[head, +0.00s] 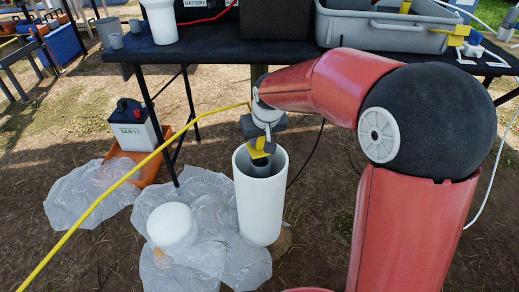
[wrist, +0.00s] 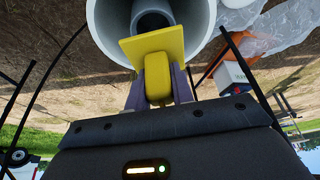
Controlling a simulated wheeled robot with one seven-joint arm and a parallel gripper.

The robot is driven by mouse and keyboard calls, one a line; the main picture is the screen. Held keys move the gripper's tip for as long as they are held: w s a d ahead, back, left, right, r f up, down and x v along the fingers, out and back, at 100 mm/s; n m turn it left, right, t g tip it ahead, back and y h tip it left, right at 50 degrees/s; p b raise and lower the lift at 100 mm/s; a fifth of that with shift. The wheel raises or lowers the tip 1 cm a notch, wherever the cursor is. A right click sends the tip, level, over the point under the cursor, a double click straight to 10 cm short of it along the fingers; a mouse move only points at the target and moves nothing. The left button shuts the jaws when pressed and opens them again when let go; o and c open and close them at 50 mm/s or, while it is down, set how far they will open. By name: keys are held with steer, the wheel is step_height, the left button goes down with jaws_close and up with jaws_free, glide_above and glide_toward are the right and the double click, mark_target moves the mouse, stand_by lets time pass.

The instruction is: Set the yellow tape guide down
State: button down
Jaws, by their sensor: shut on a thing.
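The yellow tape guide (head: 257,153) is in my gripper (head: 262,142), just above the open top of a tall white pipe (head: 258,212) in the head view. In the wrist view, my gripper (wrist: 157,88) has its two fingers on either side of the guide's block, and its flat yellow plate (wrist: 153,44) faces the pipe mouth. A narrower dark-rimmed inner pipe (wrist: 153,19) stands inside the white pipe (wrist: 103,22). The plate covers part of the inner pipe's opening. I cannot tell whether the guide touches the inner pipe.
A yellow line (head: 130,176) slants from the lower left up towards my wrist. A white bucket-like thing (head: 172,226) sits on clear plastic sheeting (head: 217,262) left of the pipe. A battery (head: 133,124) stands in an orange tray (head: 152,170). A black-topped table (head: 225,52) stands behind.

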mark_target(259, 148)
steer(key=shift+f+b, duration=0.3)
steer(key=shift+f, duration=1.65)
steer(key=shift+f, duration=0.1)
steer(key=c, duration=1.2)
jaws_free()
steer(key=p+v, duration=0.2)
steer(key=v, duration=1)
steer(key=s+d+r+m, duration=0.1)
steer(key=s+d+m, duration=0.1)
steer(key=s+d, duration=0.5)
steer(key=s+d+r+m+t+h, duration=0.1)
steer(key=s+d, duration=0.6)
steer(key=s, duration=0.8)
steer(key=shift+s+m+h, duration=0.3)
steer(key=shift+s+m, duration=0.05)
steer(key=shift+m, duration=0.25)
